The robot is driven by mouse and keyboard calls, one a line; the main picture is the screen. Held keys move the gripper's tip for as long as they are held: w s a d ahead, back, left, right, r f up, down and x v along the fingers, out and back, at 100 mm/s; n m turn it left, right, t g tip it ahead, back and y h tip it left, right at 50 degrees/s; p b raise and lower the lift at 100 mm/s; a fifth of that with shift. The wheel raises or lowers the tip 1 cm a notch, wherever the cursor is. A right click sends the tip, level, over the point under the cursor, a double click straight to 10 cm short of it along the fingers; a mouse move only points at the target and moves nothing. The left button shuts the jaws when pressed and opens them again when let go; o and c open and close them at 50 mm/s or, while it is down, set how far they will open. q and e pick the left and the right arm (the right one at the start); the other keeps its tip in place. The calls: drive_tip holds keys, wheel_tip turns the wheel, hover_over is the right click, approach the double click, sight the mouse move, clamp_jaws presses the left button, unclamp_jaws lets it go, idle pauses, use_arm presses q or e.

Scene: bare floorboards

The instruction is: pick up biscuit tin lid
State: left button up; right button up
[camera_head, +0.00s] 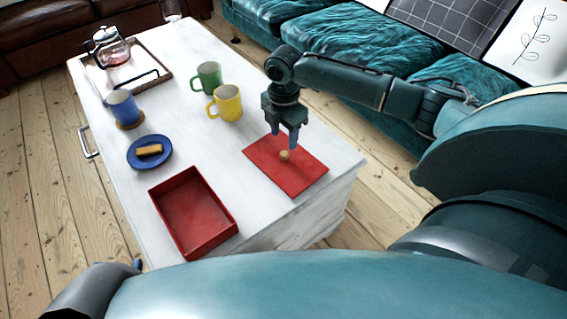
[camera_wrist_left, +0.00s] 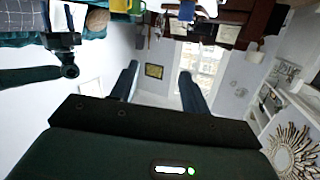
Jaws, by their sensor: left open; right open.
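The biscuit tin lid (camera_head: 295,178) is a flat red panel with a small round tan knob (camera_head: 284,155). It lies on the white table near its right edge. My right gripper (camera_head: 284,143) points down just above the knob, jaws apart; I cannot tell whether the fingertips straddle it. The open red biscuit tin (camera_head: 222,237) sits to the left of the lid and looks empty. My left gripper (camera_wrist_left: 159,72) shows in the left wrist view with its fingers apart and nothing between them.
The white table (camera_head: 178,90) also holds a yellow mug (camera_head: 228,103), a green mug (camera_head: 208,77), a blue mug (camera_head: 122,108), a blue plate (camera_head: 135,160) with a biscuit (camera_head: 149,150), and a tray with a coffee pot (camera_head: 110,48). A teal sofa (camera_head: 350,40) stands behind.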

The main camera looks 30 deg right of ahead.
sight(285, 153)
wheel_tip(285, 153, down, 2)
drive_tip(key=shift+f, duration=0.1)
drive_tip(key=f+b, duration=0.1)
drive_tip(key=f, duration=0.1)
drive_tip(key=f+b, duration=0.1)
drive_tip(key=f, duration=0.1)
drive_tip(key=shift+w+d+f+b, duration=0.1)
drive_tip(key=shift+w+d+b, duration=0.05)
drive_tip(key=shift+d+b, duration=0.15)
drive_tip(key=shift+f, duration=0.55)
use_arm(q)
drive_tip(key=shift+d+r+m+t+h, duration=0.15)
drive_tip(key=shift+d+m+t+h, duration=0.5)
drive_tip(key=shift+t+h, duration=0.3)
use_arm(e)
clamp_jaws()
